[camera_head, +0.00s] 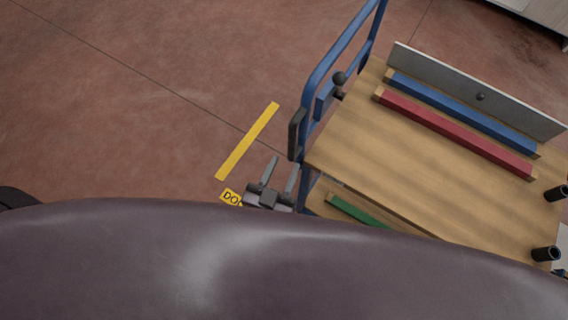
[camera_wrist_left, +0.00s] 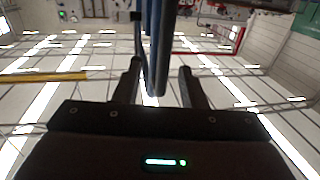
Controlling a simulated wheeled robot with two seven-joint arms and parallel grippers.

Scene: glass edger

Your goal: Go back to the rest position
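My left gripper (camera_head: 281,171) shows in the head view at lower centre, beside the left end of the wooden cart. Its two fingers are apart, pointing up the picture, with nothing seen held between them. In the left wrist view its fingers (camera_wrist_left: 160,80) are also spread. Dark blue tubes show in the gap between them there; I cannot tell how near they are. My right gripper does not show in either view.
A cart with a wooden top (camera_head: 420,170) and blue frame (camera_head: 330,60) stands at right. It carries a blue strip (camera_head: 460,112) and a red strip (camera_head: 455,134); a green strip (camera_head: 357,212) lies lower. Open floor with a yellow line (camera_head: 247,141) lies left.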

